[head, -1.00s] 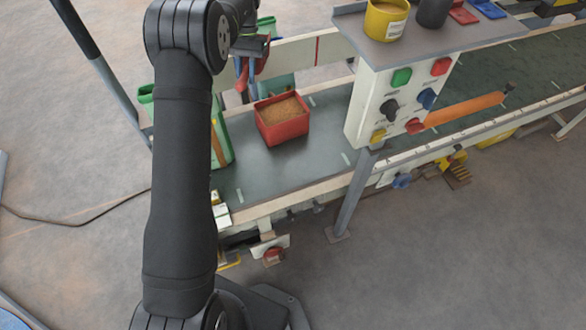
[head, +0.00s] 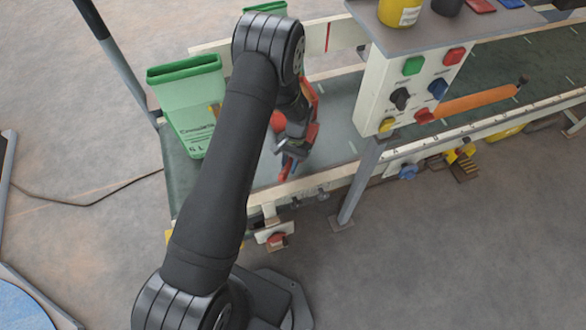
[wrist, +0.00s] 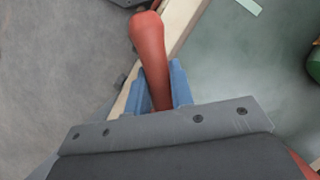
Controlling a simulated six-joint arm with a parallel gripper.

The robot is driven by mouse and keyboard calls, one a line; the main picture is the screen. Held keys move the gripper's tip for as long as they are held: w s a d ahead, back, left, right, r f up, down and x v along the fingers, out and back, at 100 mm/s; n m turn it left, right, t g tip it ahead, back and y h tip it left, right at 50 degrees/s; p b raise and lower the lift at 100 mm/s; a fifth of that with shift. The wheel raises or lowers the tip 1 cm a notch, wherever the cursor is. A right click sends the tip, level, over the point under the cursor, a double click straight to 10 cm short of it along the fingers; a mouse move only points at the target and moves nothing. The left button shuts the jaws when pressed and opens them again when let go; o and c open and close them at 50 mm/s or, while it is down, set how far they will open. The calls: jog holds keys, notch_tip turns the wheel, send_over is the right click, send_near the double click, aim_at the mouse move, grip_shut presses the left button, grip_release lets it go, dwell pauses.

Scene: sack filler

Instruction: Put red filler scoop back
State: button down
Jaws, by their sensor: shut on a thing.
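In the wrist view the red handle (wrist: 150,50) of the scoop stands between the two blue fingers of my gripper (wrist: 163,85), which is shut on it. The rounded handle end sticks out past the fingertips, over the pale conveyor edge. In the head view my gripper (head: 288,164) is low over the near edge of the conveyor. Red parts of the scoop (head: 313,132) show beside my wrist. Most of the scoop is hidden by my arm, and I cannot see whether it holds filler.
A green-topped sack (head: 188,105) stands on the conveyor's left end. Another green top (head: 265,8) shows at the back. A control box with coloured buttons (head: 412,90) rises at right, its shelf holding a yellow pot (head: 400,10).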

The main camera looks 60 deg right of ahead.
jog(key=shift+f, duration=3.35)
jog(key=c, duration=1.3)
grip_release()
jog(key=shift+f, duration=0.15)
jog(key=shift+o, duration=0.2)
jog(key=v, duration=1.2)
jog(key=shift+d, duration=0.1)
